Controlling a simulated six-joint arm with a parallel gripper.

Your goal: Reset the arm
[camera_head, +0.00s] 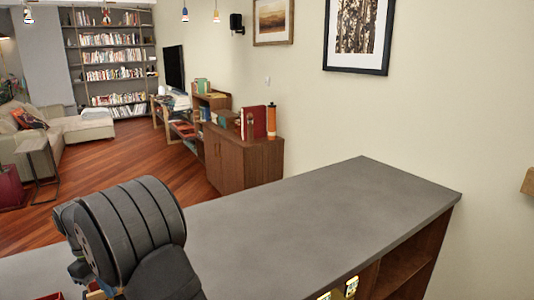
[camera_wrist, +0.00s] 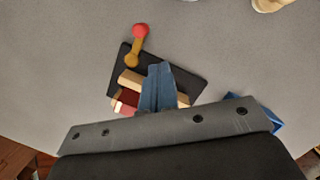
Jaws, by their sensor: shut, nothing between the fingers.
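My gripper (camera_wrist: 160,67) shows in the wrist view with its two blue-grey fingers together and nothing between them. The fingers overlap a dark board (camera_wrist: 186,82) on the grey countertop (camera_wrist: 60,60); I cannot tell their height above it. In the head view my dark arm fills the lower left and hides the gripper.
A rod with a red ball end (camera_wrist: 137,45), a tan block (camera_wrist: 130,81) and a dark red block (camera_wrist: 127,98) are at the board. A blue object (camera_wrist: 264,113) lies to the right. In the head view, the grey countertop (camera_head: 320,215) is clear on the right.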

